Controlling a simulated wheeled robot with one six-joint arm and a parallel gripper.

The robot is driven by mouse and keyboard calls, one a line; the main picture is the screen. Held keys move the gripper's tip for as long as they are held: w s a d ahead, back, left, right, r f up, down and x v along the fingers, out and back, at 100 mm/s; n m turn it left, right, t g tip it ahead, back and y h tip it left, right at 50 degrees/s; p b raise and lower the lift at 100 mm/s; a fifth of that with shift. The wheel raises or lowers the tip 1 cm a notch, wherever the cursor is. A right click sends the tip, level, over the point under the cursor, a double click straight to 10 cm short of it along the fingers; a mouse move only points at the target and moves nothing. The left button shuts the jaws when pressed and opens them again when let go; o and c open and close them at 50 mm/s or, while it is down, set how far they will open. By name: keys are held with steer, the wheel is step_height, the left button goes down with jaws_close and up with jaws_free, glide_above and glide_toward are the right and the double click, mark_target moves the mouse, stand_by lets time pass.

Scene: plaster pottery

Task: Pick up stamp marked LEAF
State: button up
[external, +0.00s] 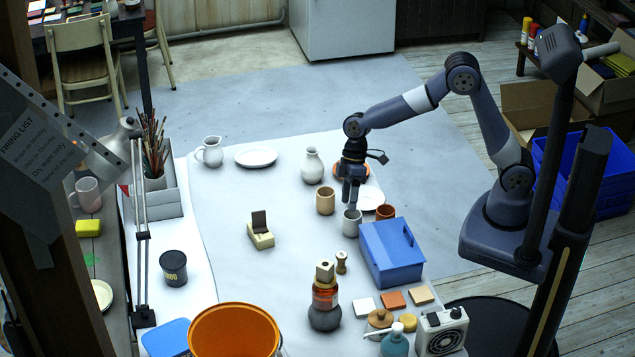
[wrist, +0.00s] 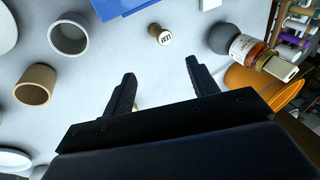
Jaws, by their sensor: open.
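A small waisted wooden stamp (external: 341,262) stands on the white table, between the blue box and a dark round jar. In the wrist view the stamp (wrist: 159,35) shows a pale round end with dark lettering, too small to read surely. My gripper (external: 352,192) is above the table near the cups, behind the stamp and apart from it. In the wrist view my gripper (wrist: 160,69) has its two fingers spread, with nothing held between them. The stamp lies beyond the fingertips, about midway between them in that view.
A blue box (external: 392,252) stands right of the stamp. A grey cup (external: 352,225) and a tan cup (external: 325,203) are near my gripper. The table's left middle is mostly clear.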

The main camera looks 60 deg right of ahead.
step_height(320, 180, up, 5)
steer(key=s+a+f+n+t+h+b, duration=0.3)
steer(key=a+f+n+t+h+b, duration=0.35)
steer(key=n+b, duration=0.8)
steer(key=s+a+r+n+t+h+b, duration=0.5)
steer(key=s+a+r+t+b, duration=0.1)
steer(key=b, duration=0.5)
glide_toward(343, 256)
steer(key=w, duration=0.2)
steer(key=shift+h, duration=0.25)
steer(key=x, duration=0.5)
steer(key=shift+s+d+f, duration=0.2)
steer(key=shift+d, duration=0.15)
steer(key=x, duration=0.2)
steer(key=b+x, duration=0.1)
steer(key=x, duration=0.2)
steer(key=shift+w+d+f, duration=0.15)
steer(key=shift+w+f, duration=0.1)
steer(key=shift+f, duration=0.15)
